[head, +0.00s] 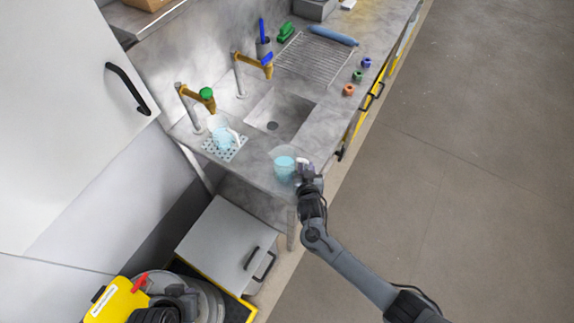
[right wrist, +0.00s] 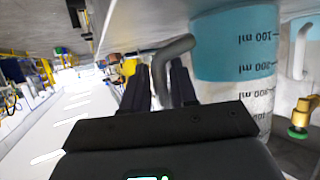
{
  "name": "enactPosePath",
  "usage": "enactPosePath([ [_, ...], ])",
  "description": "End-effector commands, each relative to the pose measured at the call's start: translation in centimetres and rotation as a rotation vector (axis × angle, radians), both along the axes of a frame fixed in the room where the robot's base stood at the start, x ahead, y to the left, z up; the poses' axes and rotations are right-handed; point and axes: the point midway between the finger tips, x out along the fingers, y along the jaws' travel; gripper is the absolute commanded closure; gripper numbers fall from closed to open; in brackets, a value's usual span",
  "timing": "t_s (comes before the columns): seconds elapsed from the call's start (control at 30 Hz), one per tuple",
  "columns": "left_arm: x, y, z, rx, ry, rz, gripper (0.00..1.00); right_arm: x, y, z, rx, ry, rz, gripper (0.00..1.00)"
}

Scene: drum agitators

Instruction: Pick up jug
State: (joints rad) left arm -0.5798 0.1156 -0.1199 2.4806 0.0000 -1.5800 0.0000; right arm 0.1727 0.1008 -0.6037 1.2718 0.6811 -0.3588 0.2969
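A clear jug (head: 284,167) with light blue liquid stands upright near the counter's front corner. It also fills the upper right of the right wrist view (right wrist: 236,50), which shows it upside down with printed millilitre marks. My right gripper (head: 304,172) is at the handle side of this jug. In the right wrist view the grey handle (right wrist: 172,48) reaches between its two dark fingers (right wrist: 160,78), which stand apart with a gap around it. A second jug with blue liquid (head: 221,136) stands on a perforated mat (head: 238,152) under a tap. My left gripper is out of view.
A sink (head: 283,115) lies behind the jug, with two orange taps. Small coloured caps (head: 348,90), a wire rack (head: 312,60) and a blue roll (head: 333,35) are farther along the counter.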

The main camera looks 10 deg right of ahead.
Motion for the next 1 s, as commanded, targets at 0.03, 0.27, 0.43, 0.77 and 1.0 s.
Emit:
enactPosePath([
  [0.03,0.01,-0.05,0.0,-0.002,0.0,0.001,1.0,-0.02,0.01,0.01,0.0,0.0,0.0,0.77],
  [0.27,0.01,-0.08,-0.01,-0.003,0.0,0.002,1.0,-0.02,0.02,0.01,0.0,0.0,0.0,1.0],
  [0.43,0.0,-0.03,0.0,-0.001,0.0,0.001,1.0,0.03,0.03,0.14,0.002,-0.003,0.0,1.0],
  [0.77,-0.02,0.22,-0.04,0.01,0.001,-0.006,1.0,0.03,0.03,0.22,0.002,-0.003,0.0,1.0],
  [1.0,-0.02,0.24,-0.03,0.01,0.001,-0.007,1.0,0.05,0.03,0.79,0.001,-0.003,-0.001,1.0],
])
